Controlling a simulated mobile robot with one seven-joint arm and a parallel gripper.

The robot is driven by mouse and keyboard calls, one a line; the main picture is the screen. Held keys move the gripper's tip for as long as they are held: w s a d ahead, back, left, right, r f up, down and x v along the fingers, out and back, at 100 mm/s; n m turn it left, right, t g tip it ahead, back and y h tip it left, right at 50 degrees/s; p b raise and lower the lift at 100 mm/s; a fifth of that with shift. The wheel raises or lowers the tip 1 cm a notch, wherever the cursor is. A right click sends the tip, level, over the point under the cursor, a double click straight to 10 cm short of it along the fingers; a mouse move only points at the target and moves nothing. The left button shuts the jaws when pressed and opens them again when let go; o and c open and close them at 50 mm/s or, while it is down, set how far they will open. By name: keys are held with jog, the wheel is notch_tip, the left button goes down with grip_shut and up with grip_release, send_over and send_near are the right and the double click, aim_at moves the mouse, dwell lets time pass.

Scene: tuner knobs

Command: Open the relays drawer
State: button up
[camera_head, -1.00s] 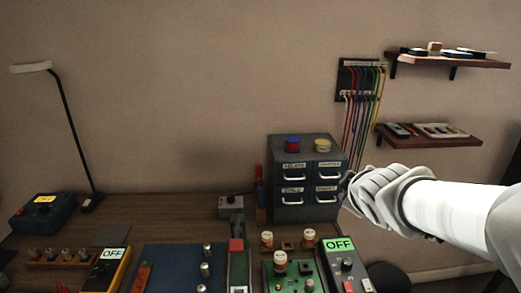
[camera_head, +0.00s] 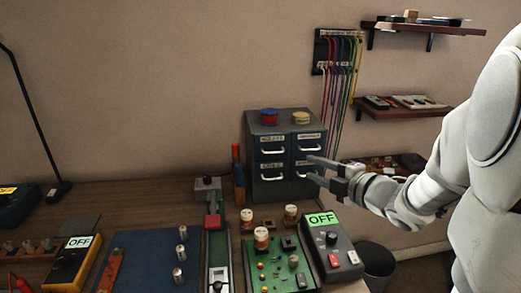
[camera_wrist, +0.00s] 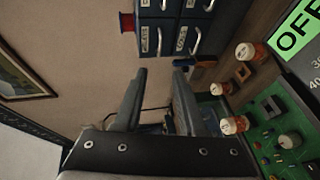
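The grey-blue drawer cabinet (camera_head: 252,185) stands at the back of the bench with labelled drawers in two columns. The upper left drawer (camera_head: 272,151) carries a label that seems to read RELAYS, and it is shut. Its front shows sideways near the top of the wrist view (camera_wrist: 146,38). My gripper (camera_head: 309,168) is open and empty, in front of the cabinet's lower right side and apart from the handles. In the wrist view its two fingers (camera_wrist: 160,72) stand apart, with the cabinet beyond their tips.
A green circuit board (camera_head: 278,268) with jars and a meter reading OFF (camera_head: 328,240) lie in front of the cabinet. A red spool (camera_head: 269,117) sits on the cabinet top. Coloured cables (camera_head: 340,75) hang behind on the right. Shelves (camera_head: 405,112) are on the wall.

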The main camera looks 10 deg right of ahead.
jog(key=b, duration=0.2)
send_near(267, 135)
jog(key=w+a+f, duration=0.1)
jog(key=w+f, duration=0.4)
jog(key=f, duration=0.1)
jog(key=shift+a+f, duration=0.1)
jog(key=shift+a, duration=0.15)
grip_shut()
dwell(0.9)
